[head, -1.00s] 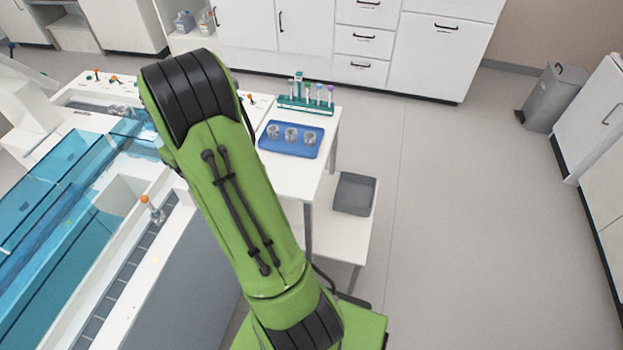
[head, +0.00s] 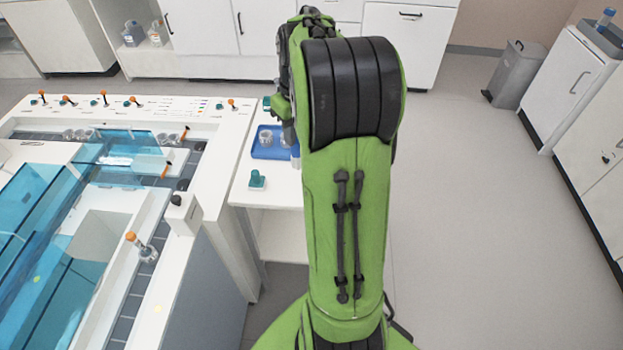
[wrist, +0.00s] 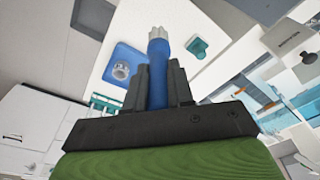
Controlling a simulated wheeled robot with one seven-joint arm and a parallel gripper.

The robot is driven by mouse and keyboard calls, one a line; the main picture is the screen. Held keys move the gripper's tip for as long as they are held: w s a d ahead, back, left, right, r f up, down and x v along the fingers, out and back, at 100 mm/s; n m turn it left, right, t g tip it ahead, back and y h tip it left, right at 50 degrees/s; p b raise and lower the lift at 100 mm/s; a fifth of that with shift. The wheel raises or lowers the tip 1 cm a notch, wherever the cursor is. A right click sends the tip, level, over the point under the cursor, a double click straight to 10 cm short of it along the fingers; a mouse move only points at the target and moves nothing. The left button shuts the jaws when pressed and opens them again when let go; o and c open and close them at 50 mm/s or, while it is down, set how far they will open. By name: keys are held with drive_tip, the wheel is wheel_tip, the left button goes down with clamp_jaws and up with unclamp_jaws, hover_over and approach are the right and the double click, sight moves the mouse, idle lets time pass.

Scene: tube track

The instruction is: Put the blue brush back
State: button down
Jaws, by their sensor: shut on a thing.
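The blue brush (wrist: 157,58) stands between my gripper's fingers (wrist: 158,85) in the wrist view, its pale bristle tip pointing away from the palm. My gripper is shut on it. In the head view my gripper (head: 289,130) shows only in part at the left of my arm, above the white side table (head: 241,192); the brush is mostly hidden there. A small teal holder (head: 257,180) stands on that table near its front left. It also shows in the wrist view (wrist: 197,47), to the right of the brush and apart from it.
A teal rack (wrist: 104,104) shows in the wrist view. The white tank bench (head: 217,135) with blue clear covers and orange-topped knobs stands left.

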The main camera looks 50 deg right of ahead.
sight(297, 160)
wheel_tip(297, 160, down, 9)
drive_tip(key=b, duration=0.3)
drive_tip(key=shift+r, duration=0.1)
drive_tip(key=c, duration=1)
unclamp_jaws()
